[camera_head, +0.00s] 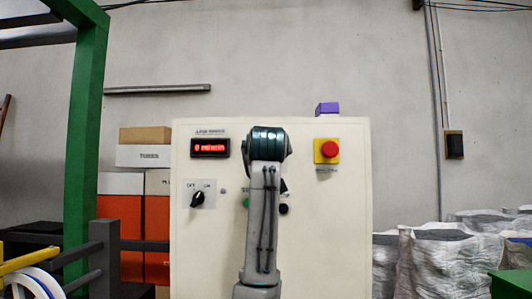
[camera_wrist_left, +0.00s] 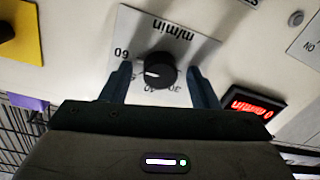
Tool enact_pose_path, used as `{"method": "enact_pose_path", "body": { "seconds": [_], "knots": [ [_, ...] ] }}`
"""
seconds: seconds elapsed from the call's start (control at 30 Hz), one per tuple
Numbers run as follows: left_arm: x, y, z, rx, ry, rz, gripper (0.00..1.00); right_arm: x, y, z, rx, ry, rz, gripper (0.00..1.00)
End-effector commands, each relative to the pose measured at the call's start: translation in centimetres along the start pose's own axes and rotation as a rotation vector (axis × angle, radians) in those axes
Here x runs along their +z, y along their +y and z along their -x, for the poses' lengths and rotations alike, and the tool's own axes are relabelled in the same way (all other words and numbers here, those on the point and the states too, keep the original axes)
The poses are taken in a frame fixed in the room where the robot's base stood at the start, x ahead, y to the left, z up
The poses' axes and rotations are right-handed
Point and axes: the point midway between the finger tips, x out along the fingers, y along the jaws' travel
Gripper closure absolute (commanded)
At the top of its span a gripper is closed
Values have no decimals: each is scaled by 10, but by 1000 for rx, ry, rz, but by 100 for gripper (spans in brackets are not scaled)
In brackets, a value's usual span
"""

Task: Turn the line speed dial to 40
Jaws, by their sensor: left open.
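The line speed dial (camera_wrist_left: 161,71) is a black round knob with a white mark, on a grey scale plate (camera_wrist_left: 178,42) lettered m/min, in the left wrist view. The mark faces the left of that picture; its exact scale value is unclear. My left gripper (camera_wrist_left: 159,68) is open, one finger on each side of the dial, with no clear grip on it. A red display (camera_wrist_left: 253,106) seems to read 0 m/min; it also shows in the head view (camera_head: 210,147). In the head view my left arm hides the dial and gripper. My right gripper is not in view.
The white panel (camera_head: 330,240) also carries a red emergency button (camera_head: 328,150) on yellow, a black selector switch (camera_head: 198,199), a green button (camera_head: 246,203) and a black button (camera_head: 283,209). A purple block (camera_head: 327,108) sits on top. Boxes stand left, sacks right.

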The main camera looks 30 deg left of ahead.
Motion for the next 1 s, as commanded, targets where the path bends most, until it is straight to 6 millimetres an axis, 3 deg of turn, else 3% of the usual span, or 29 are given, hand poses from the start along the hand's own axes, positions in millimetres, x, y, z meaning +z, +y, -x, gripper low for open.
{"method": "enact_pose_path", "body": {
  "seconds": [0.13, 0.33, 0.37, 0.67, 1.0],
  "knots": [
    [0, 0, 0, 0, 0, 0, 49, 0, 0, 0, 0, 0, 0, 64],
    [0, 0, 0, 0, 0, 0, 88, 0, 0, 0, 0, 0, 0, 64],
    [0, 0, 0, 0, 0, 0, 90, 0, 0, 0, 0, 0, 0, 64],
    [0, 0, 0, -1, -2, 35, 90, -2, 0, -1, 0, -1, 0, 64],
    [1, -1, 0, -4, -12, 251, 90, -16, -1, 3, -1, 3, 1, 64]
  ]
}}
